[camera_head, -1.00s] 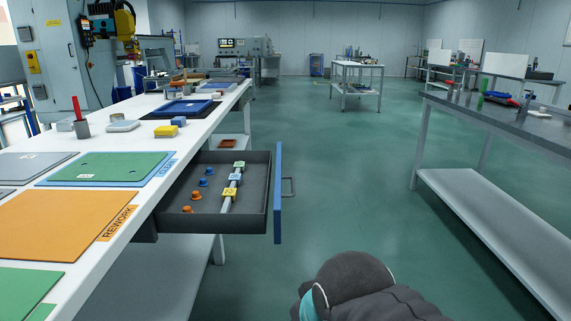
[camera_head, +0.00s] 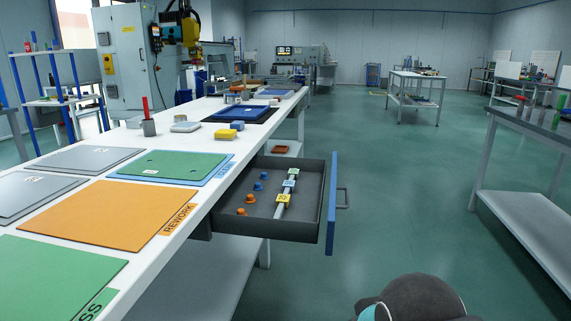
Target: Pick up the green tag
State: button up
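The small green tag (camera_head: 293,171) is inside the open drawer (camera_head: 262,228), at the far end of a pale rail. A light blue tag (camera_head: 289,183) and a yellow tag (camera_head: 283,199) stand on the same rail nearer to me. The print on the tags is too small to read. A dark rounded part of my own arm shows at the bottom right, well apart from the drawer. My gripper is not in view.
Several orange and blue knobs (camera_head: 241,212) lie in the drawer left of the rail. The drawer's blue front (camera_head: 331,205) sticks out from the white bench (camera_head: 155,262). Open floor (camera_head: 420,190) lies right of it, then a grey table (camera_head: 535,130).

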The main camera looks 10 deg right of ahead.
aim_at(291, 171)
jog(key=z, duration=0.5)
jog(key=i, duration=0.4)
jog(key=z, duration=0.7)
jog(key=i, duration=0.65)
jog(key=u, duration=0.05)
